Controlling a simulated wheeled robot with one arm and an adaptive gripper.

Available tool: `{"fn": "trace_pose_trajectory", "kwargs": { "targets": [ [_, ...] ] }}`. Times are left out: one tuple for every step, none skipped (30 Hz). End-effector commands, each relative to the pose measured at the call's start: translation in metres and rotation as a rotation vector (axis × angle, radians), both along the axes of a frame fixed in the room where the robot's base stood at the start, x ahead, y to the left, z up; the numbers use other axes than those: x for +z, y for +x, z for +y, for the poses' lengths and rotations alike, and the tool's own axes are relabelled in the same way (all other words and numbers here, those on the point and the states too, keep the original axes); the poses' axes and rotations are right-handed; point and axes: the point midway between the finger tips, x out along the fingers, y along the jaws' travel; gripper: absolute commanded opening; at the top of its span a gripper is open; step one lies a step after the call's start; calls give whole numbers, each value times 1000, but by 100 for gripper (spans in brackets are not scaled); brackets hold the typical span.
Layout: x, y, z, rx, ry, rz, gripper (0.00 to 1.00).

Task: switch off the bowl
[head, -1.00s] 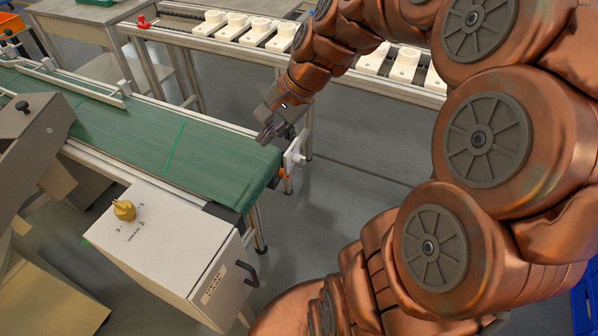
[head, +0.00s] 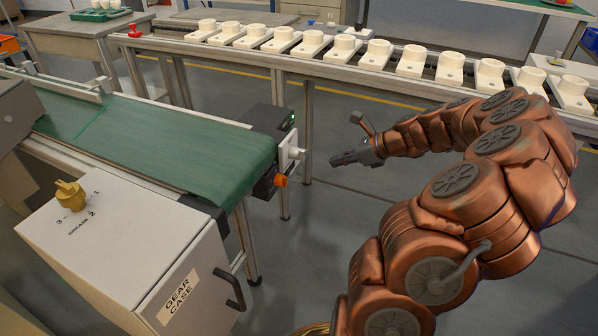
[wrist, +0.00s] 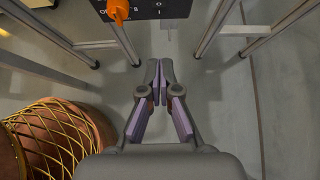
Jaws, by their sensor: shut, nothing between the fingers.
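No bowl can be made out in either view. At the conveyor's near end is a dark control box (head: 270,120) with a small green light. A white switch-like part (head: 291,152) and an orange knob (head: 281,181) sit below it. The orange knob also shows at the top of the wrist view (wrist: 118,10), on a black panel (wrist: 150,9) with partly cut-off white lettering. My gripper (head: 335,161) is shut and empty, a short way right of the white part and apart from it. Its closed fingers also show in the wrist view (wrist: 160,66).
The green conveyor belt (head: 150,140) runs to the left. A grey gear case (head: 130,250) with a yellow selector knob (head: 70,196) stands in front. A rail (head: 350,75) carrying several cream holders crosses behind. Open floor (head: 340,220) lies beneath my gripper.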

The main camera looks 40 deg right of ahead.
Motion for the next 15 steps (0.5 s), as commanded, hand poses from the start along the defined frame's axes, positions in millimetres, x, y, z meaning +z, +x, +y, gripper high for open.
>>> {"fn": "trace_pose_trajectory", "kwargs": {
  "targets": [
    [-1, 0, 0, -2, 3, 1, 0],
    [0, 0, 0, -2, 4, 1, 0],
    [0, 0, 0, -1, 3, 2, 0],
    [0, 0, 0, -2, 2, 1, 0],
    [0, 0, 0, 0, 2, 1, 0],
    [0, 0, 0, 0, 2, 1, 0],
    [0, 0, 0, 0, 2, 1, 0],
    [0, 0, 0, 0, 1, 1, 0],
    [0, 0, 0, 0, 1, 1, 0],
    [-1, 1, 1, 0, 1, 1, 0],
    [-2, 2, 1, 0, 1, 1, 0],
    [-3, 3, 2, 1, 1, 0, 0],
    [-5, 5, 3, 2, 1, 1, 0],
    [-7, 7, 5, 2, 1, 1, 0],
    [-11, 10, 7, 2, 1, 1, 0]
  ]
}}
